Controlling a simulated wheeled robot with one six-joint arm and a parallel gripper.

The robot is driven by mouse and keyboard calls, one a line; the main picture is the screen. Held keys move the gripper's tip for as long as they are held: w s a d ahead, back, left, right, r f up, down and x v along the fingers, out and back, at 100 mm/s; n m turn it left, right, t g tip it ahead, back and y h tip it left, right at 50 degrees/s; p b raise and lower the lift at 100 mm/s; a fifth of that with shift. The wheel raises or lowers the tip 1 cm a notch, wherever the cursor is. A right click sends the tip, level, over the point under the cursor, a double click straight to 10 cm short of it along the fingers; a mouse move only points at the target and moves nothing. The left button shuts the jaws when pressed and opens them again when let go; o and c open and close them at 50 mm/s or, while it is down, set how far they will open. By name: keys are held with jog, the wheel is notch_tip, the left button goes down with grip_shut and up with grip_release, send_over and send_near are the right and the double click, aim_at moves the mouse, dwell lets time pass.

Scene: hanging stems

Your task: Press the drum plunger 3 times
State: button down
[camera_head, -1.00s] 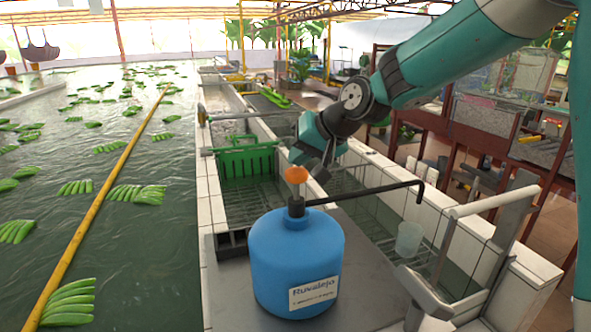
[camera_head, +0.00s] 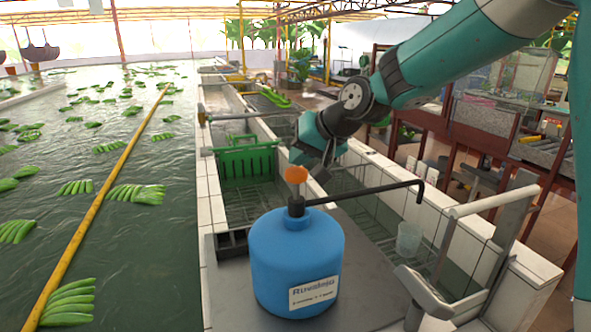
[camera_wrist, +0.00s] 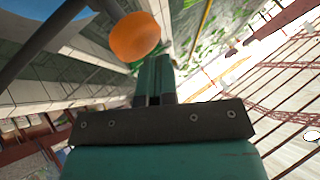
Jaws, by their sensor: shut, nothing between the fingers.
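The blue drum (camera_head: 297,260) stands upright on a grey metal surface, with a pale label on its front. An orange plunger knob (camera_head: 296,175) tops the dark neck of the drum, and a long black spout (camera_head: 370,191) runs right from it. The knob also shows in the wrist view (camera_wrist: 135,36), just beyond and left of the fingertips. My gripper (camera_head: 322,172) is beside the knob, to its right in the head view. In the wrist view its fingers (camera_wrist: 155,68) are shut and empty. Whether they touch the knob I cannot tell.
A clear cup (camera_head: 409,238) is below the spout's end. A green crate (camera_head: 247,160) sits in a trough behind the drum. A metal rail frame (camera_head: 490,203) stands at right. Water with floating green banana bunches (camera_head: 137,193) fills the left.

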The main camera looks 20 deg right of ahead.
aim_at(299, 169)
jog(key=shift+f, duration=0.45)
jog(key=shift+f+b, duration=1.05)
jog(key=shift+f, duration=0.05)
dwell(0.6)
jog(key=shift+r, duration=0.1)
jog(key=shift+r+p, duration=1.15)
jog(key=shift+r, duration=0.3)
notch_tip(299, 169, up, 6)
jog(key=p, duration=0.4)
jog(key=shift+r+p, duration=0.1)
jog(key=shift+p, duration=0.25)
